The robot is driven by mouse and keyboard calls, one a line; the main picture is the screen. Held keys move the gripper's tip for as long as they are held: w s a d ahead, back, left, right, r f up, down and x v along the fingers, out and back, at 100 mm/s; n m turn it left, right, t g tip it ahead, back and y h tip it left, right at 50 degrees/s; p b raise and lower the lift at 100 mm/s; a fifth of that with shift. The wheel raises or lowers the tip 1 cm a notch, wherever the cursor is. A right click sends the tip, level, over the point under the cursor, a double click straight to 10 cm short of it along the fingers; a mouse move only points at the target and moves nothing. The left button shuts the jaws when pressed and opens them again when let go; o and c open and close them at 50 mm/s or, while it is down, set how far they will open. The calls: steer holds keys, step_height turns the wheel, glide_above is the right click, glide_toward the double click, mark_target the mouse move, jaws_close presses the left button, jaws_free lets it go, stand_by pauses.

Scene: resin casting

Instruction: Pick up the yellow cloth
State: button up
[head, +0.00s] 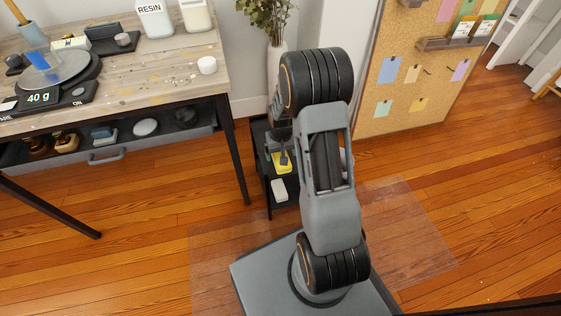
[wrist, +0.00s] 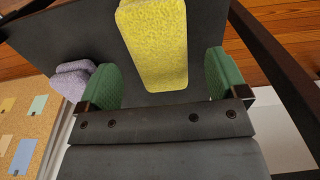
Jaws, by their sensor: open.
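The yellow cloth (wrist: 155,45) is a thick, textured yellow block lying on a dark shelf surface in the wrist view. In the head view the yellow cloth (head: 281,161) lies on the small black shelf unit beside the table, partly covered by my gripper. My gripper (wrist: 160,82) is open, with one green-padded finger on each side of the cloth's near end. Gaps show between both pads and the cloth. My gripper (head: 282,155) reaches down over the cloth in the head view.
A pale lilac folded cloth (wrist: 72,80) lies beside the left finger. The black shelf unit (head: 262,170) also holds a whitish block (head: 279,190) lower down. The worktable (head: 150,75) with a scale stands left, and a corkboard (head: 425,85) stands right. Open wooden floor (head: 160,205) lies in front.

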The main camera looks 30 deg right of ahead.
step_height(320, 180, down, 3)
steer(key=shift+f+b, duration=0.2)
steer(key=shift+b, duration=0.4)
steer(key=shift+c, duration=0.4)
steer(key=shift+r, duration=0.1)
steer(key=c, duration=1)
steer(key=shift+r+p, duration=0.45)
step_height(320, 180, up, 2)
steer(key=shift+r+p, duration=0.25)
steer(key=shift+p, duration=0.6)
steer(key=s+r+p, duration=0.1)
steer(key=r, duration=0.1)
steer(key=s+r+p, duration=0.1)
steer(key=s+r, duration=0.1)
steer(key=s+r+p, duration=0.1)
steer(key=s+r, duration=0.1)
steer(key=shift+d+r, duration=0.2)
steer(key=shift+d, duration=0.1)
steer(key=s+d+r+p, duration=0.1)
steer(key=s+r+p, duration=0.2)
steer(key=s, duration=0.6)
